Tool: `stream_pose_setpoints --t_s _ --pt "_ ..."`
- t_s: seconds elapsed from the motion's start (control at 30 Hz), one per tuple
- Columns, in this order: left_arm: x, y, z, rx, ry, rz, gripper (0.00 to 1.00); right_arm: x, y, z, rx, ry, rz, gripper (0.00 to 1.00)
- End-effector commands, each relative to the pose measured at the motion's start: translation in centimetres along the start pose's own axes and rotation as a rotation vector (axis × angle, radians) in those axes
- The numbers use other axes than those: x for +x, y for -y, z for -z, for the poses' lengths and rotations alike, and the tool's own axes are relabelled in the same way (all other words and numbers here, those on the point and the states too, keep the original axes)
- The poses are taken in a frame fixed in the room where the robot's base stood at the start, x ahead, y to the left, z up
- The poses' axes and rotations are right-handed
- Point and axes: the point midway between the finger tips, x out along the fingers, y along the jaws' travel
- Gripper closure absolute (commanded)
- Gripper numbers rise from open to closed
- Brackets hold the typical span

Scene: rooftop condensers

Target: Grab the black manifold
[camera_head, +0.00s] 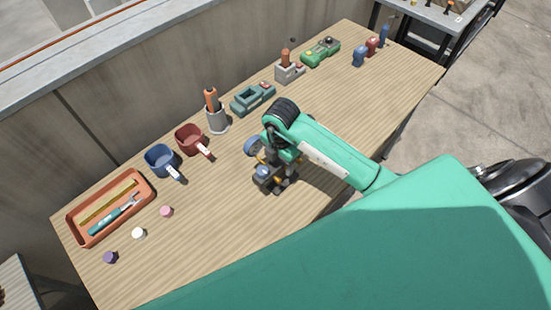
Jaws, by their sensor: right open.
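A small dark block with a blue part on top, which looks like the black manifold (264,182), is at the middle of the wooden table near its front edge. My right gripper (277,175) points down at it from above, with the arm coming in from the right. The gripper is open, and its dark fingers are right at the block and cover part of it. I cannot tell whether the fingers touch it. My left gripper is not in view.
An orange tray (74,223) with tools, a blue mug (160,160), a red mug (190,139), a grey cup (217,121), a teal device (251,97) and a green device (320,53) line the back.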

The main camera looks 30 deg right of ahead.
Motion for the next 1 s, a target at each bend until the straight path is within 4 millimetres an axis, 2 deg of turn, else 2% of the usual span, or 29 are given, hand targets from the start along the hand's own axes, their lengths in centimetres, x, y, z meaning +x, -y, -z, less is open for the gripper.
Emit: stream_pose_setpoints --t_s 0.87,1.0 --pt "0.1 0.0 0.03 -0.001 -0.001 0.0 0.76 0.47 -0.02 -0.02 0.001 -0.001 0.0 0.38" --pt "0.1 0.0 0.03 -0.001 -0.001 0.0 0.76 0.46 -0.01 -0.01 0.001 -0.001 0.0 0.64"
